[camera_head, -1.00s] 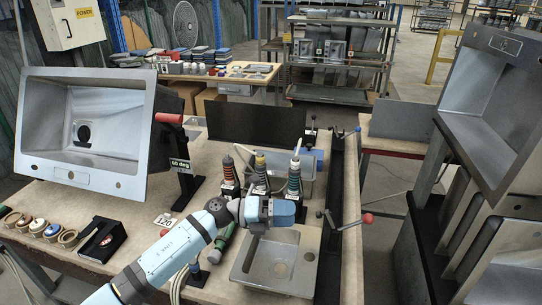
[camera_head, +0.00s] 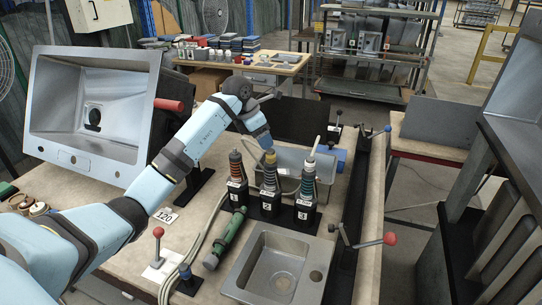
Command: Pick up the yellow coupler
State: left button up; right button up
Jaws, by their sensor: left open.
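The yellow coupler (camera_head: 270,175), with a yellow top and a coil around its body, stands upright in the middle black holder marked 2. My left gripper (camera_head: 267,143) points down from above and behind it, with its tips close to the yellow top. The jaws are open; the fingers are small and partly hidden by my wrist, so I cannot tell whether they touch the coupler. An orange-red coupler (camera_head: 236,168) stands in holder 1 to the left. A teal coupler (camera_head: 308,180) with a white top stands in holder 3 to the right. My right gripper is not in view.
A steel sink (camera_head: 275,265) lies in front of the holders. A green cylindrical tool (camera_head: 226,238) and hoses lie to its left. A large tilted sink (camera_head: 90,105) stands at left. A lever with a red knob (camera_head: 390,239) sticks out at the right edge.

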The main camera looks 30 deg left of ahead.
aim_at(270, 150)
pick_arm(q)
jog(key=x, duration=0.7)
jog(key=shift+w+d+p, duration=0.15)
jog(key=shift+w+p, duration=0.1)
jog(key=shift+p, duration=0.1)
jog(key=c, duration=0.9)
jog(key=shift+c, duration=0.2)
jog(key=shift+r, duration=0.15)
notch_tip(270, 150, up, 20)
jog(key=shift+b, duration=0.45)
